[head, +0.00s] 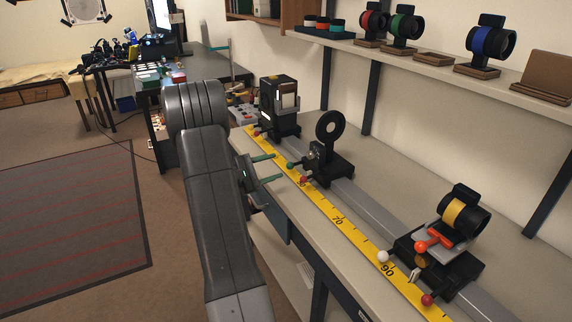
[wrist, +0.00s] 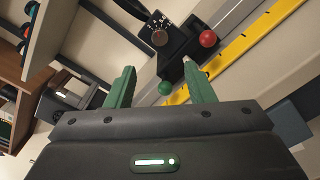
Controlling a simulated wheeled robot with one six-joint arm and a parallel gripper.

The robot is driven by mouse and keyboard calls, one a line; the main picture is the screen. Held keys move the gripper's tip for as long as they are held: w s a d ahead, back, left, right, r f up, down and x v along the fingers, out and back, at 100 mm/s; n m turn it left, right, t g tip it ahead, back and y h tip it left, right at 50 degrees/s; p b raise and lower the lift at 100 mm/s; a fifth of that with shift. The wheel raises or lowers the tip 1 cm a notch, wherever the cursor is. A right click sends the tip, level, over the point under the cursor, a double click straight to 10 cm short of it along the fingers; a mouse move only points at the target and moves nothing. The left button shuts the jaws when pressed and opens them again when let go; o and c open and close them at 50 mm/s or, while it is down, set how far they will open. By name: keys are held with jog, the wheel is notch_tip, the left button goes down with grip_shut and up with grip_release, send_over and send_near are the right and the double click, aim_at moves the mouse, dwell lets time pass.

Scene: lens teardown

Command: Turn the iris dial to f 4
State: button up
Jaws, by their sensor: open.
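The iris stand (head: 328,150), a black ring on a black block, sits on the rail in the middle of the head view. A round grey knob on its front, which looks like the iris dial (wrist: 160,38), shows in the wrist view; its markings are too small to read. A green ball (wrist: 165,88) and a red ball (wrist: 207,38) stick out on rods from the stand's base. My gripper (head: 267,168) is open and empty, with green fingers pointing towards the stand. In the wrist view the knob lies beyond the fingertips (wrist: 158,70), apart from them.
A yellow ruler (head: 337,220) runs along the bench beside the grey rail (head: 374,207). A black lamp box (head: 280,108) stands at the far end; a yellow-ringed lens mount (head: 460,215) stands nearer. A wall shelf (head: 440,73) holds coloured lens mounts. Floor is clear at left.

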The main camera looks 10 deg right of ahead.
aim_at(308, 156)
jog(key=shift+v, duration=1.1)
jog(key=p+x, duration=0.1)
jog(key=x, duration=1.3)
